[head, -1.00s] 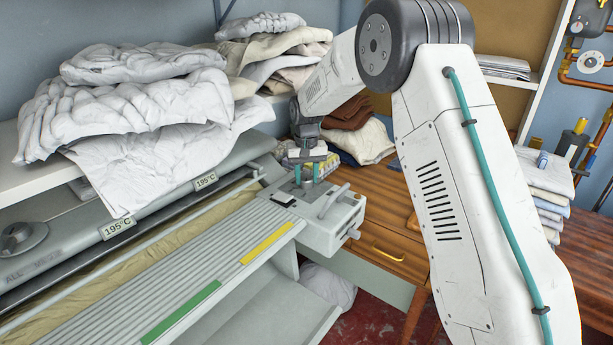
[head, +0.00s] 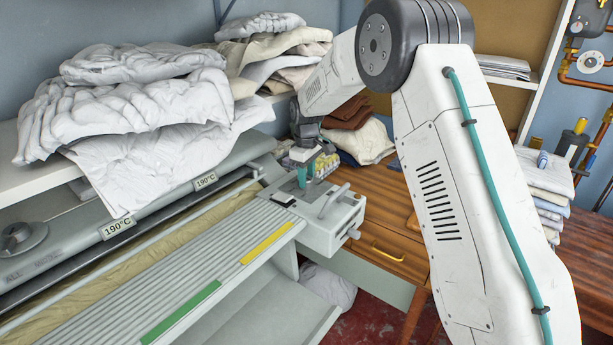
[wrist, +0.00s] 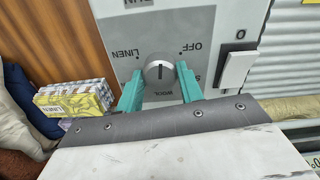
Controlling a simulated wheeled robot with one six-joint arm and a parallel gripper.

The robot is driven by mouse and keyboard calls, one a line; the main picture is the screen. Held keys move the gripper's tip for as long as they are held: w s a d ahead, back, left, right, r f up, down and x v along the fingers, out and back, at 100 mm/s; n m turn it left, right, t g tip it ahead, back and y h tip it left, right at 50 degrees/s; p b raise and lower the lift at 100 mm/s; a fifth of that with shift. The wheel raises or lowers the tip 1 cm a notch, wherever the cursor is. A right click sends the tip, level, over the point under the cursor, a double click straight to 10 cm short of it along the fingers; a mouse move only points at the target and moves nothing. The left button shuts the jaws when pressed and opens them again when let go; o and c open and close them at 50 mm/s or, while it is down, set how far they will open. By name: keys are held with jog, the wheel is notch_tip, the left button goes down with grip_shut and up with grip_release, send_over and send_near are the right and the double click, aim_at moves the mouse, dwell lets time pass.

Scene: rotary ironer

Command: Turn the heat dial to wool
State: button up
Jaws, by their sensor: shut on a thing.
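The heat dial (wrist: 160,71) is a round grey knob on the ironer's pale control panel. In the wrist view, LINEN is printed to its left and OFF to its right. A pale line on the knob points down in that view, toward that lettering. My gripper (wrist: 158,69) has its teal fingers on either side of the dial and is shut on it. In the head view my gripper (head: 306,177) is over the panel at the ironer's right end, and its fingers hide the dial.
Two temperature labels on the ironer (head: 118,228) read 190°C. A white rocker switch (wrist: 236,70) marked 0 is beside the dial. Piled white linen (head: 130,110) lies on the shelf behind.

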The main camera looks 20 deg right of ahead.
jog(key=shift+n, duration=0.6)
jog(key=o, duration=1)
notch_tip(320, 180, up, 8)
jog(key=shift+f, duration=0.1)
